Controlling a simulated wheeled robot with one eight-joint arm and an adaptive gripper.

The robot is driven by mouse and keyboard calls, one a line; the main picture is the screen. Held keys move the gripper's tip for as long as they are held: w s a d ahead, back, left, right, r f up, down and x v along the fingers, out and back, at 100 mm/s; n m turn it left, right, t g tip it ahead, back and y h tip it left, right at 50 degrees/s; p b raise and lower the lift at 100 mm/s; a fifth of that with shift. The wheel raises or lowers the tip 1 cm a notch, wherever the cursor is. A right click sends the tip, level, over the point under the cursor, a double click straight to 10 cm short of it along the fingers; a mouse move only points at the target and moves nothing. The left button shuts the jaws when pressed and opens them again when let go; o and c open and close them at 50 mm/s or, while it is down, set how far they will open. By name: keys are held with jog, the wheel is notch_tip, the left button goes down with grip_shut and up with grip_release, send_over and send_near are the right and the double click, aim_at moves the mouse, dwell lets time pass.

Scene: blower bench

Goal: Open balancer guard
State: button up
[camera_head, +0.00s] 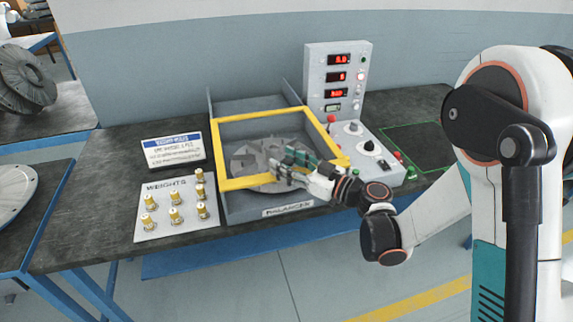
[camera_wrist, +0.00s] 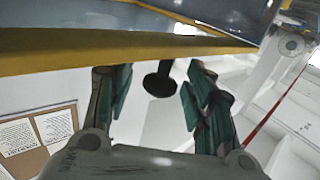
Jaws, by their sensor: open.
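The balancer guard (camera_head: 256,113) is a yellow-framed cover over the grey balancer box (camera_head: 265,208). I cannot tell whether it lies flat or is slightly raised. A grey rotor disc (camera_head: 250,160) shows inside its frame. My gripper (camera_head: 288,163) is at the guard's front edge, right of its middle, with teal finger pads. In the wrist view my gripper (camera_wrist: 160,85) is open, and a dark round knob (camera_wrist: 159,83) on a short stem shows between the fingers, apart from both pads. The guard's yellow bar (camera_wrist: 90,52) crosses just beyond the fingers.
A control panel (camera_head: 338,75) with red displays and a sloped console (camera_head: 365,145) stands right of the balancer. A weights board (camera_head: 150,222) with several brass weights and a sign (camera_head: 174,150) are at left. A green-outlined area (camera_head: 415,140) at right is clear.

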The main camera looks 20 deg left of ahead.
aim_at(282, 152)
jog(key=shift+a, duration=0.15)
grip_shut()
jog(key=w+a, duration=0.1)
jog(key=w, duration=0.2)
jog(key=w+a, duration=0.1)
jog(key=shift+w+a, duration=0.15)
jog(key=shift+a, duration=0.15)
grip_release()
jog(key=shift+d, duration=0.1)
jog(key=v, duration=1.2)
